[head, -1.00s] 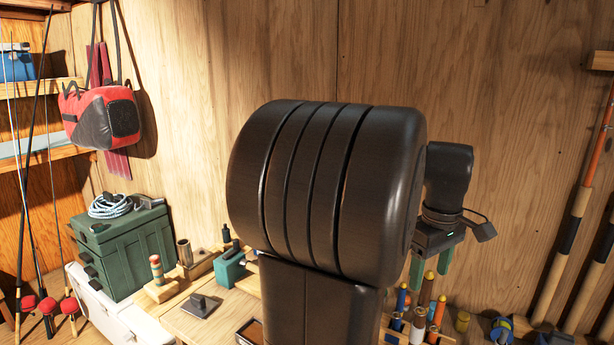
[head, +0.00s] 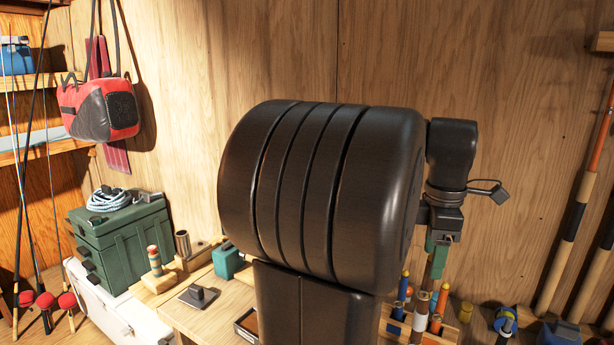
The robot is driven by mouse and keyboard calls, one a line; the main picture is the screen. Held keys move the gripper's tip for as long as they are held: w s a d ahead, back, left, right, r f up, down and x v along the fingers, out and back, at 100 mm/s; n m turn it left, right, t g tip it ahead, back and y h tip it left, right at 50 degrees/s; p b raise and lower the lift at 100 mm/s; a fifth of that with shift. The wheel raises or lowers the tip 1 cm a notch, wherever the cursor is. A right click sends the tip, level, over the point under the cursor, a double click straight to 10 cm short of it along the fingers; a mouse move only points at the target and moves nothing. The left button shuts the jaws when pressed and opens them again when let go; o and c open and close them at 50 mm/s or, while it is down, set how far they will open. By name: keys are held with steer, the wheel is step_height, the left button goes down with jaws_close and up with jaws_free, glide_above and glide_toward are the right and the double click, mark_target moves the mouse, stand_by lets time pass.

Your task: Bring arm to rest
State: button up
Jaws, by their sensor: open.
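My gripper (head: 437,268) shows in the head view at the right of my large dark arm link, which fills the middle of the picture. It points down, with green fingers seen nearly edge-on. It is open, and I see nothing between its fingers. It hangs above and partly in front of a wooden rack (head: 458,335) with several coloured tubes. My arm is bent, with its wrist high near the wooden wall. My arm hides the middle of the workbench (head: 207,319).
A green tackle box (head: 128,248) with coiled rope stands at the left. A teal container (head: 228,262) and a cork-handled piece (head: 153,260) are on the bench. A red bag (head: 100,108) hangs on the wall. Rods stand at the left and right edges.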

steer(key=shift+f+n+b, duration=0.1)
steer(key=shift+n+b, duration=0.3)
steer(key=shift+n, duration=0.4)
steer(key=shift+r+n, duration=0.25)
steer(key=shift+n, duration=0.15)
step_height(320, 180, up, 5)
steer(key=p, duration=0.3)
steer(key=shift+r, duration=0.15)
steer(key=shift+r+p, duration=1.05)
steer(key=shift+p, duration=0.2)
steer(key=shift+a, duration=0.15)
